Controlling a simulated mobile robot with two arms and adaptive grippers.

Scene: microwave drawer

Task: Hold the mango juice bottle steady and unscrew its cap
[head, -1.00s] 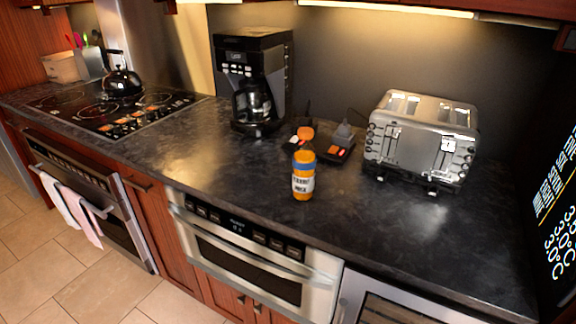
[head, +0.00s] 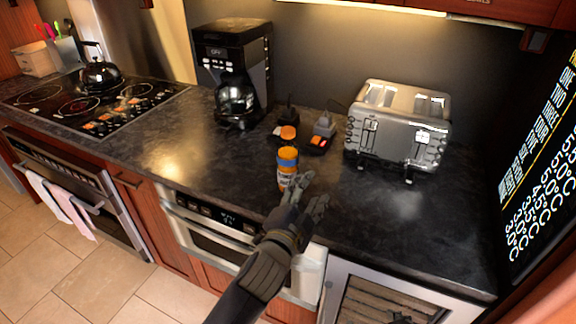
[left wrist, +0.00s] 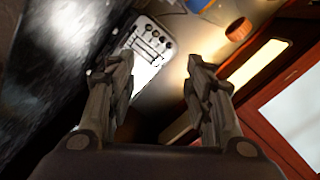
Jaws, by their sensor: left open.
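The mango juice bottle (head: 287,156) stands upright on the dark counter, with an orange cap, a blue band and a pale label. My left gripper (head: 311,192) reaches up from below, open, with its fingers just in front and to the right of the bottle. They hide its lower right part. I cannot tell whether they touch it. In the left wrist view the open fingers (left wrist: 160,80) have nothing visible between them nearby. An orange round shape (left wrist: 238,29) lies beyond the right finger; I cannot tell what it belongs to. My right gripper is not in view.
A small orange-topped item (head: 288,132) and dark devices with red parts (head: 321,138) sit behind the bottle. A coffee maker (head: 238,75) stands behind left and a silver toaster (head: 397,125) behind right. The counter left of the bottle is clear.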

